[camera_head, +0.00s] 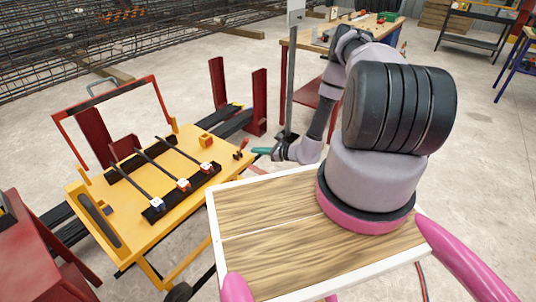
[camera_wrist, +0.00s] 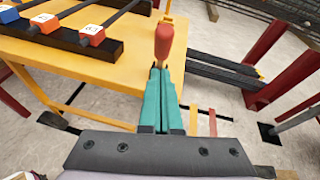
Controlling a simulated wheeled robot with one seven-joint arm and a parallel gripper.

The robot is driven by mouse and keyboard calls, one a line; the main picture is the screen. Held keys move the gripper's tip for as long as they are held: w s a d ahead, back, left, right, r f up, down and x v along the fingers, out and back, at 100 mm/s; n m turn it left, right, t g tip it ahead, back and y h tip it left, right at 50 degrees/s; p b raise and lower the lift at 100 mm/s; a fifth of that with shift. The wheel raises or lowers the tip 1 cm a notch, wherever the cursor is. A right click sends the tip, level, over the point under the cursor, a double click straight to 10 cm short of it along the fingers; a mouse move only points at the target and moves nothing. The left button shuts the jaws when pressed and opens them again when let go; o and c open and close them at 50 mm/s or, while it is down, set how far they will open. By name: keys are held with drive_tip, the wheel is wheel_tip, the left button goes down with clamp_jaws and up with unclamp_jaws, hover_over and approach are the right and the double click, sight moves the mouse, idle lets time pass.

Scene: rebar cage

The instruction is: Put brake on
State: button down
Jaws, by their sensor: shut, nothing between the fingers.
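A small lever with a red handle (camera_head: 243,145) stands at the right corner of the yellow cart (camera_head: 100,188); I take it for the brake. In the wrist view the red handle (camera_wrist: 164,38) rises just beyond my fingertips, at the edge of the yellow top (camera_wrist: 60,60). My gripper (camera_head: 261,151) has teal fingers and reaches the lever from the right. In the wrist view my gripper (camera_wrist: 160,72) has its fingers together with nothing between them. The tips overlap the lever's lower part in the picture; I cannot tell whether they touch it.
Three black rods (camera_head: 147,162) with coloured end blocks lie across the cart top. Red posts (camera_head: 259,100) and dark beams stand behind the cart. A wooden workbench (camera_head: 355,40) is at the back. A red cabinet (camera_head: 40,250) is at the lower left. Concrete floor is open at right.

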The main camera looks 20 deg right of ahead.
drive_tip(key=shift+w+a+r, duration=0.5)
drive_tip(key=shift+w+a, duration=0.1)
drive_tip(key=shift+a, duration=0.1)
